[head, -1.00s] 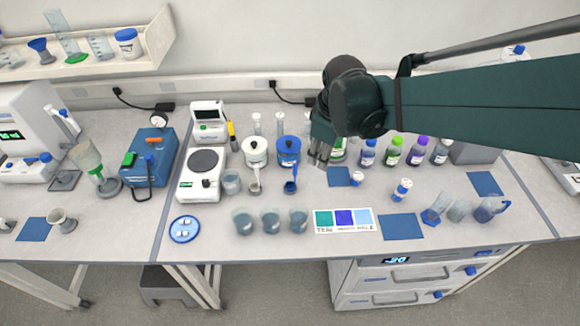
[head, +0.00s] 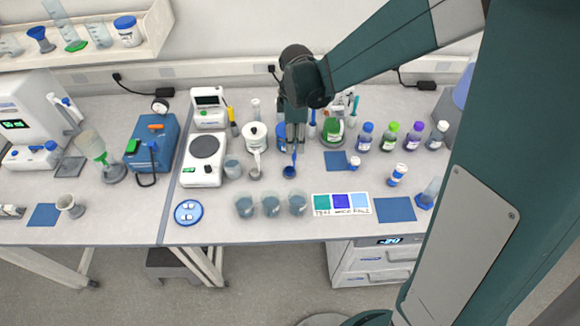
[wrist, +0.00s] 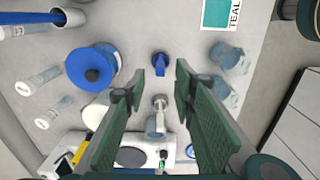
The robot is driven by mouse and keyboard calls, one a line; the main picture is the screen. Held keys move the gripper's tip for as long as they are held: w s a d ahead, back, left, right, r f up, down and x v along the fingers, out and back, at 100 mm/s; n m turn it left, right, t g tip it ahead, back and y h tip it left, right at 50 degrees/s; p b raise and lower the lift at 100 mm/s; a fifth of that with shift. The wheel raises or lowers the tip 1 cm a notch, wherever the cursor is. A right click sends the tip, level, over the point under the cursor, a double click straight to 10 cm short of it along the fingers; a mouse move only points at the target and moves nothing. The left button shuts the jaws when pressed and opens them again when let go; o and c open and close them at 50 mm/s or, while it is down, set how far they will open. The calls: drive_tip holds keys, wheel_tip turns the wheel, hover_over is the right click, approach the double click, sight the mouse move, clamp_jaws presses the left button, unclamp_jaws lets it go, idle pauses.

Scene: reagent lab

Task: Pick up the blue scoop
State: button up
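The blue scoop (head: 290,171) stands on the bench in front of the blue-lidded jar (head: 282,135), its handle pointing up toward my gripper. In the wrist view the blue scoop (wrist: 161,62) shows between and just beyond the fingertips. My gripper (head: 295,146) points down above the scoop and partly hides the jar. In the wrist view my gripper (wrist: 159,76) is open, with a clear gap between its fingers. I cannot tell whether either finger touches the handle.
A white scoop (head: 255,172) stands just left, by the white jar (head: 253,136). Several grey-blue cups (head: 270,205) stand in front, beside a colour card (head: 342,204). A balance (head: 203,160) is at left. Bottles (head: 390,138) stand to the right.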

sight(294, 160)
drive_tip(key=shift+w+a+f, duration=0.1)
drive_tip(key=shift+f, duration=0.05)
idle(0.3)
drive_tip(key=shift+f, duration=1.3)
drive_tip(key=shift+f+p, duration=0.45)
drive_tip(key=shift+f, duration=2.15)
clamp_jaws()
